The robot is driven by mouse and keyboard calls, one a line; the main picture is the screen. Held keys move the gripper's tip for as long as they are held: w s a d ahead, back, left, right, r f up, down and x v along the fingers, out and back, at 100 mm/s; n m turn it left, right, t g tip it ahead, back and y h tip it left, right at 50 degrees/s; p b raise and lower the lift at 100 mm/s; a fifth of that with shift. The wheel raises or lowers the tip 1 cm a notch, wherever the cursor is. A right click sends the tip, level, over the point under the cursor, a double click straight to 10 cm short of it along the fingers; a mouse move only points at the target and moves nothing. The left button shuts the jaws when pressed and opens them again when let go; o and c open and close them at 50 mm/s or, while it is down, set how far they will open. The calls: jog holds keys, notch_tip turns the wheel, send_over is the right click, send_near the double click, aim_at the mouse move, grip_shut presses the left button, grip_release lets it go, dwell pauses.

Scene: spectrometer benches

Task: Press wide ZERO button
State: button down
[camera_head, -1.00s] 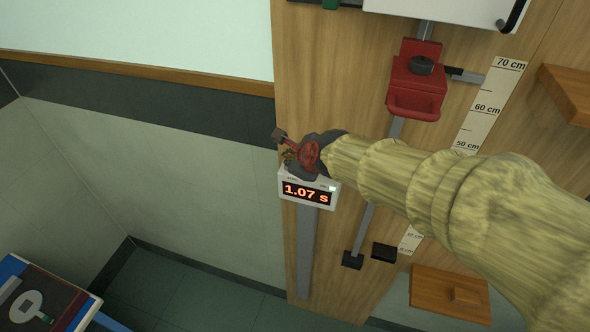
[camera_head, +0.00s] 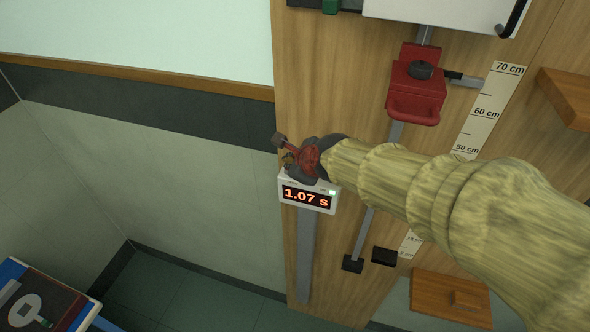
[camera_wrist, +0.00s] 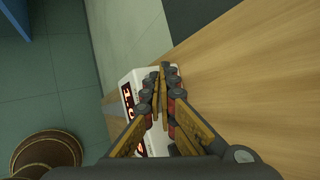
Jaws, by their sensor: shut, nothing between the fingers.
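A white timer box (camera_head: 309,207) is mounted on the wooden board, its red display (camera_head: 306,197) reading 1.07 s. A small green light or key (camera_head: 332,192) shows at the display's upper right. My gripper (camera_head: 289,160) is at the top of the box and covers part of it. In the wrist view the closed fingers (camera_wrist: 162,74) lie over the white box (camera_wrist: 128,80), with nothing between them. I cannot make out the wide ZERO button; the fingers hide part of the box. Whether the fingertips touch the box cannot be told.
Wooden blocks (camera_head: 568,97) stick out at the right. A grey vertical strip (camera_head: 306,255) runs below the timer.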

dwell(0.3)
jog(key=shift+f, duration=0.65)
dwell(0.4)
jog(key=shift+r, duration=0.2)
jog(key=shift+r+p, duration=0.55)
jog(key=shift+p, duration=0.05)
notch_tip(320, 180, up, 6)
jog(key=p, duration=0.6)
jog(key=shift+p, duration=0.35)
dwell(0.4)
